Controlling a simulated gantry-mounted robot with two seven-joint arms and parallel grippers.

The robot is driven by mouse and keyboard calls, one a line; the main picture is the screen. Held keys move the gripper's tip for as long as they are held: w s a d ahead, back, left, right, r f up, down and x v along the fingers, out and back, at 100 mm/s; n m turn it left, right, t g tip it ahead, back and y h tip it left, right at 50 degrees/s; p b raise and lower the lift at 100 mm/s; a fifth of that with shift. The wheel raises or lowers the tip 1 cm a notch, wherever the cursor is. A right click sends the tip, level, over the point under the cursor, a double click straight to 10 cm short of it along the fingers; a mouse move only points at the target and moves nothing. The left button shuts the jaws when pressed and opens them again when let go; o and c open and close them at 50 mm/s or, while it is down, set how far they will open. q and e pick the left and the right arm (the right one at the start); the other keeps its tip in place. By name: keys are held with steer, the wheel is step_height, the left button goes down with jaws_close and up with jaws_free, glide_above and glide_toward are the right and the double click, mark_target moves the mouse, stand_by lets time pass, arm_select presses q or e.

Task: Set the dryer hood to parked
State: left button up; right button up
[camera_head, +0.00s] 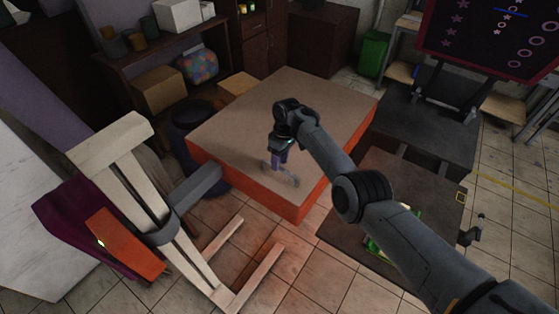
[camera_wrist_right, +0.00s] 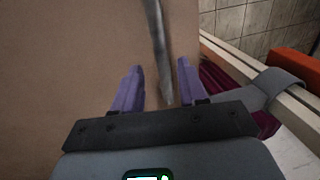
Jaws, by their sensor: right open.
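The dryer hood looks to be the orange panel (camera_head: 125,243) with a small lit spot, at the lower left on a pale wooden stand (camera_head: 160,215); I cannot tell this for sure. A grey arm (camera_head: 195,188) sticks out from the stand toward the table; it also shows at the right of the right wrist view (camera_wrist_right: 270,88). My right gripper (camera_head: 280,168) points down over the orange-sided table (camera_head: 235,125), away from the panel. Its purple fingers (camera_wrist_right: 156,92) are apart in the right wrist view. A thin grey bar (camera_wrist_right: 158,40) shows between them, not gripped. My left gripper is out of view.
A maroon cloth (camera_head: 75,225) hangs by the orange panel. A dark bin (camera_head: 195,130) stands between stand and table. A dark bench (camera_head: 360,195) is at the right, partly behind my right arm. Shelves with boxes are at the back.

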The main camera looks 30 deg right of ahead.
step_height(320, 180, up, 10)
steer(key=d+p, duration=0.2)
steer(key=p, duration=0.3)
steer(key=shift+w+p, duration=0.3)
steer(key=shift+w, duration=0.05)
